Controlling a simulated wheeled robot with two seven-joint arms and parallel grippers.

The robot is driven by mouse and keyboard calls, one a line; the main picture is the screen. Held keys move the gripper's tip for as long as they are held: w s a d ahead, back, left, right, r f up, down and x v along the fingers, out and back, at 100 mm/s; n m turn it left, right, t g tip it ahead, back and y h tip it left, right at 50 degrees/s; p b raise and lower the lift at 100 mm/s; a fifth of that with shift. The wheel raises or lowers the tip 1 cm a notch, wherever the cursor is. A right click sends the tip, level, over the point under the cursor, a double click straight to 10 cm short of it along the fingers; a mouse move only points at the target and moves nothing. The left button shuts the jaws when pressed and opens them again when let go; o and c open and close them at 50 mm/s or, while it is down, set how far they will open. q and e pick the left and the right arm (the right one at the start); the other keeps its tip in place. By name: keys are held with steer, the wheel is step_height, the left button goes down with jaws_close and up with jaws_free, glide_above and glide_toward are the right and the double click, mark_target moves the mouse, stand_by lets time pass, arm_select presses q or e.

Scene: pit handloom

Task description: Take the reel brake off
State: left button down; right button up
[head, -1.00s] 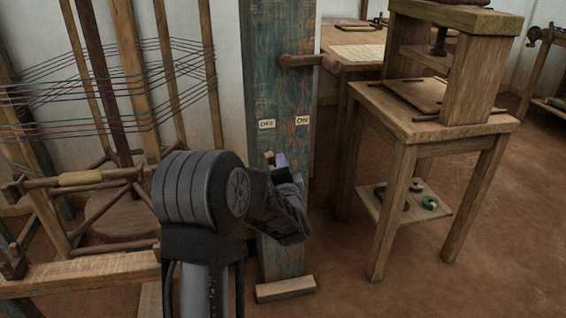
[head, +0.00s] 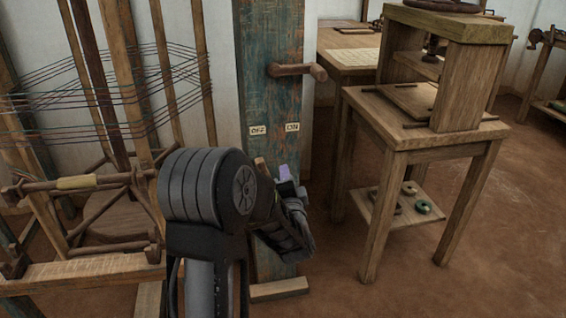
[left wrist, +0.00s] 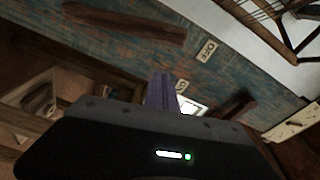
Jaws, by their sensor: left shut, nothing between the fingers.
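A blue-green worn post (head: 270,40) carries an OFF label (head: 258,131) on the left and an ON label (head: 292,127) on the right. Below the OFF label, a short wooden lever (head: 260,166) shows beside my left gripper; its lower part is hidden. My left gripper (head: 285,173) is shut and empty, in front of the post below the ON label and right of the lever tip. In the left wrist view its purple fingers (left wrist: 160,90) are together, with the lever (left wrist: 238,106) to their right, apart from them. My right gripper is not in view.
A thick wooden peg (head: 297,70) sticks out of the post above the labels. A wooden frame (head: 80,270) with stretched threads stands at left. A small table (head: 425,132) bearing a wooden press stands at right. Bare floor lies between post and table.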

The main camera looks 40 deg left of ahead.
arm_select(q)
steer(key=v, duration=0.4)
steer(key=shift+d+p, duration=0.15)
steer(key=shift+p, duration=0.15)
